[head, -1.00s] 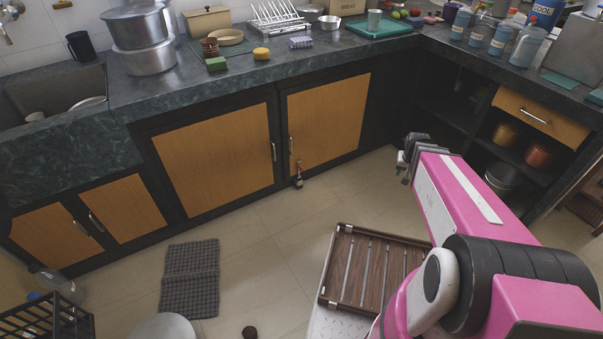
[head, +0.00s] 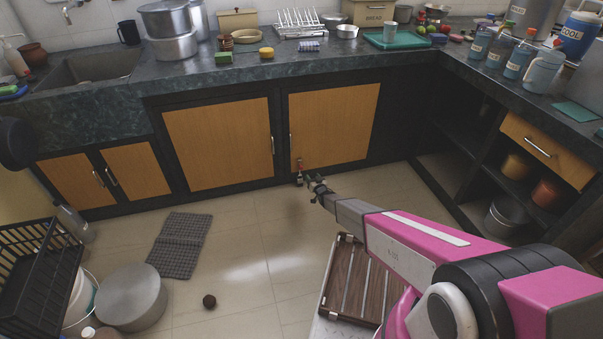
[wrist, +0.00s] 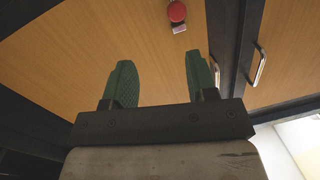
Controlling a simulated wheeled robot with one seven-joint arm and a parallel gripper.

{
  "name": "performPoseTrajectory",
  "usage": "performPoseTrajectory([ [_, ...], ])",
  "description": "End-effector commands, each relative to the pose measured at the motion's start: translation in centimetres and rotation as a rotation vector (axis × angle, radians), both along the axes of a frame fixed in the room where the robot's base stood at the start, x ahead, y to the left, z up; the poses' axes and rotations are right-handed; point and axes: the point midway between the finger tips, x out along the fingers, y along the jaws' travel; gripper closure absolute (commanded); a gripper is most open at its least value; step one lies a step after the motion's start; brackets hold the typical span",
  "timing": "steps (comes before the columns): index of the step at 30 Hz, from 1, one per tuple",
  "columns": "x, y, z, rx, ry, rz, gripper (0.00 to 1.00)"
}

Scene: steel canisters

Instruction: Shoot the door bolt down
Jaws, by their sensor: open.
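The door bolt (head: 299,174) is a small dark piece with a red part, at the lower left corner of the right wooden cabinet door (head: 335,120). In the wrist view a round red knob (wrist: 177,11) with a pale metal piece shows at the top edge, against a wooden door. My gripper (head: 314,181) is beside the bolt in the head view, just to its right and slightly lower. In the wrist view my gripper (wrist: 160,78) has two green fingers spread apart with nothing between them. The knob lies beyond the fingertips, apart from them.
A bar handle (wrist: 259,66) stands out from the neighbouring door in the wrist view. A slatted wooden rack (head: 350,285) lies below my arm.

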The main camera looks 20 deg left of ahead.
Motion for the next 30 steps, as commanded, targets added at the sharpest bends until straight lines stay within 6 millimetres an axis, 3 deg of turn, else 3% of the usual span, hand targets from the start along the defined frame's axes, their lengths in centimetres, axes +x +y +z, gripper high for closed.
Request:
performPoseTrajectory([
  [3,-0.4,1.6,-1.3,0.031,-0.028,0.033,0.48],
  [10,0.3,2.5,-1.3,0.038,-0.035,0.038,0.48],
  [24,6.2,7.3,-1.3,0.037,-0.033,0.037,0.48],
  [30,7.6,8.5,-1.3,0.037,-0.033,0.036,0.48],
])
